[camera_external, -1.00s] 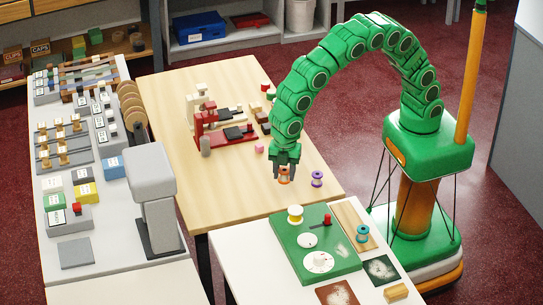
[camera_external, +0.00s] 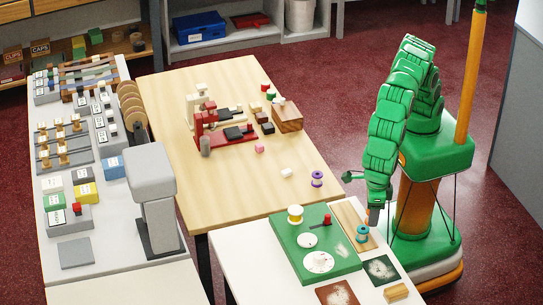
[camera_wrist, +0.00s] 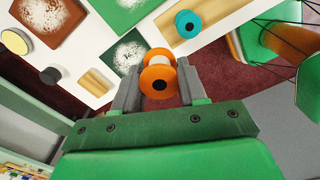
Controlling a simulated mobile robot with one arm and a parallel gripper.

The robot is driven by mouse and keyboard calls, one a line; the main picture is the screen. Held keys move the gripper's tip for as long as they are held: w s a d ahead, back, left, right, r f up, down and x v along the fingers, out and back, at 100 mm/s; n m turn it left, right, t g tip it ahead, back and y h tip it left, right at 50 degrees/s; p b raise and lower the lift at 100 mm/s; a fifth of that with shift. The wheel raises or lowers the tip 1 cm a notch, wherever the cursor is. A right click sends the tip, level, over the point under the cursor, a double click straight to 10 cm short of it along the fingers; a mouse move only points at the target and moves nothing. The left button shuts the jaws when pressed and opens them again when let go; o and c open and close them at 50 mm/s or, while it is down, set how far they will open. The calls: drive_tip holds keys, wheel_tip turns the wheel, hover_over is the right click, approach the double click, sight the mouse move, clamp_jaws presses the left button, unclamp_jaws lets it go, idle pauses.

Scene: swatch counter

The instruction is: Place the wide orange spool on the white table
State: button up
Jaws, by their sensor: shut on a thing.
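The orange spool (camera_wrist: 160,78), with white thread, is between the two grey fingers of my gripper (camera_wrist: 158,88) in the wrist view, and the gripper is shut on it. In the external view my gripper (camera_external: 373,216) points down by the right edge of the white table (camera_external: 232,262). The spool cannot be made out there. In the wrist view the spool shows against the dark red floor, just past the edge of the white table (camera_wrist: 84,28).
A teal spool (camera_external: 362,234) stands on a wooden board close to my gripper. A green board (camera_external: 310,262) bears a yellow spool (camera_external: 295,215) and dials. Dark and brown swatches and a wooden block (camera_external: 396,292) lie at the front. The table's left part is clear.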

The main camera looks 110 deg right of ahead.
drive_tip(key=s+a+n, duration=0.1)
drive_tip(key=a, duration=0.1)
hover_over(359, 287)
drive_tip(key=shift+s+d+f, duration=0.1)
drive_tip(key=shift+f, duration=1.35)
drive_tip(key=shift+s+d+f, duration=0.15)
drive_tip(key=shift+f, duration=1.25)
drive_tip(key=shift+s+d+f, duration=0.1)
drive_tip(key=shift+f, duration=1.35)
drive_tip(key=shift+w+a+f, duration=0.15)
drive_tip(key=shift+w+a, duration=0.05)
drive_tip(key=shift+w, duration=0.05)
drive_tip(key=shift+w+a+f, duration=0.1)
drive_tip(key=shift+f, duration=0.25)
drive_tip(key=shift+f, duration=1.5)
drive_tip(key=shift+f, duration=0.1)
drive_tip(key=o, duration=1.1)
